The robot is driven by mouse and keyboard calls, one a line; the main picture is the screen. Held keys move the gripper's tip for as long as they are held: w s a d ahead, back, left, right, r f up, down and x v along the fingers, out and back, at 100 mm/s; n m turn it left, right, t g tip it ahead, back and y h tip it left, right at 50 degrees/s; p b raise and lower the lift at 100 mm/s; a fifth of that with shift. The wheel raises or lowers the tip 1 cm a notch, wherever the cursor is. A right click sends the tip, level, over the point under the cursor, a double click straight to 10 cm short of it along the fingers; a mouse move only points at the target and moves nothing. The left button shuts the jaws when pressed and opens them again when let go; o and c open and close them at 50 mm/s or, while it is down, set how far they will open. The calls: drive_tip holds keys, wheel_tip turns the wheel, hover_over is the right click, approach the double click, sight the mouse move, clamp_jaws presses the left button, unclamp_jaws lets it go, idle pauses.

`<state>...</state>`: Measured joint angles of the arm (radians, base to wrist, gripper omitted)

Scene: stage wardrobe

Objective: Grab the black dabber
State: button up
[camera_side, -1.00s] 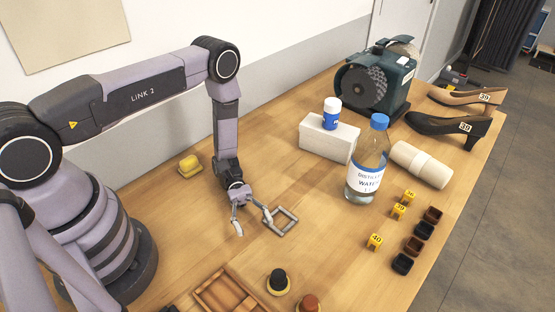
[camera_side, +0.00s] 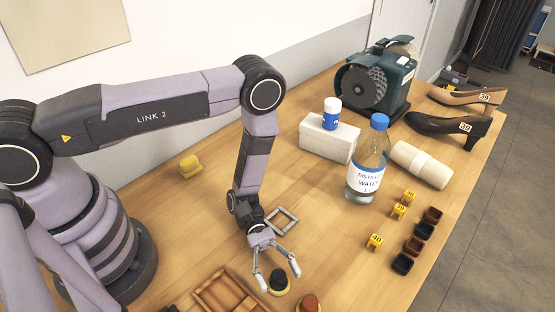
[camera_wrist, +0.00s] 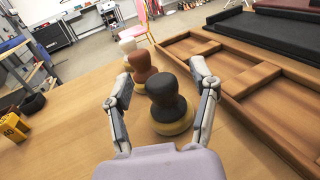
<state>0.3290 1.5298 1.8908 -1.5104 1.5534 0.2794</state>
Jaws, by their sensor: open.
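The black dabber (camera_side: 279,281) stands upright on the table near the front, with a yellowish round base. In the wrist view the black dabber (camera_wrist: 167,100) stands between my two fingers, slightly beyond the tips' middle. My gripper (camera_side: 277,279) is open, with one finger on each side of the dabber. It also shows in the wrist view (camera_wrist: 160,88), its fingers apart from the dabber. In the side view the left finger partly overlaps the dabber's surroundings.
A brown dabber (camera_wrist: 142,64) stands just behind the black one, with a pale one (camera_wrist: 128,43) beyond. A wooden compartment tray (camera_side: 226,291) lies close by on the left. A grey square frame (camera_side: 282,221) lies behind my gripper. Yellow number markers (camera_side: 375,242) and small dark cups (camera_side: 402,264) stand right.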

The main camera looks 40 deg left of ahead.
drive_tip(key=c, duration=1)
drive_tip(key=shift+c, duration=0.2)
drive_tip(key=shift+r, duration=0.1)
